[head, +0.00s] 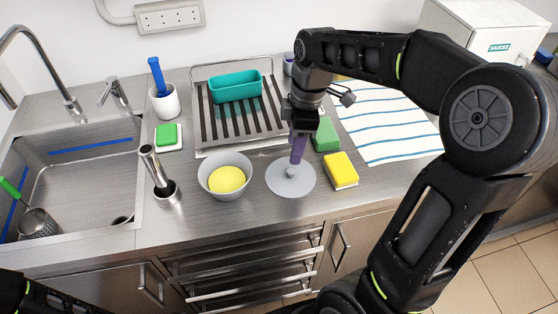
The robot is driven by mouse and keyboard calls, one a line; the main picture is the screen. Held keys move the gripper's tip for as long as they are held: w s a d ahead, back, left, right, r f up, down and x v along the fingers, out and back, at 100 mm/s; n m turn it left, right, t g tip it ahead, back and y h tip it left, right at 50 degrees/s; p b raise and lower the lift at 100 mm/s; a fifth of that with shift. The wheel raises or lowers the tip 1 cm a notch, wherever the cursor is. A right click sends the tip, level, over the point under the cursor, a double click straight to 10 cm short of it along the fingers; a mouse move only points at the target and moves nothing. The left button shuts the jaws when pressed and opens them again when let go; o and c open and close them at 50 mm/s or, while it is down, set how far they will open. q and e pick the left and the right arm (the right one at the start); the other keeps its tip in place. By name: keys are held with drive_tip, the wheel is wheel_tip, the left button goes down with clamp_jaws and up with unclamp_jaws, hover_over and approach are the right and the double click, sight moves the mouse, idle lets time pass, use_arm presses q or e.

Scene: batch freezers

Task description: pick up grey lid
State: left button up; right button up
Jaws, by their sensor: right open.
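The grey lid (283,185) is a flat round disc with a small knob on top. It lies on the steel counter, right of a grey bowl (213,188) with something yellow in it. My right gripper (295,161) points down just above the lid's knob, with its purple fingers close over it. The jaws are open, though the gap is hard to see from here. I cannot tell whether the fingers touch the knob. My left gripper is out of view.
A yellow sponge (341,170) lies right of the lid and a green sponge (326,136) behind it. A drying rack (204,125) with a teal tub (235,87) stands behind. A striped towel (385,120) lies at right, the sink (85,175) at left.

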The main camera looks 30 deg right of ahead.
sight(291, 170)
drive_tip(key=shift+s, duration=0.25)
drive_tip(key=shift+w+a+f, duration=0.15)
drive_tip(key=shift+f, duration=1.1)
drive_tip(key=shift+f, duration=0.1)
drive_tip(key=shift+f+p, duration=0.35)
drive_tip(key=shift+p, duration=0.1)
drive_tip(key=f, duration=0.2)
drive_tip(key=f+p, duration=0.1)
drive_tip(key=f, duration=0.1)
drive_tip(key=shift+w+a+f, duration=0.15)
drive_tip(key=shift+w, duration=0.05)
clamp_jaws()
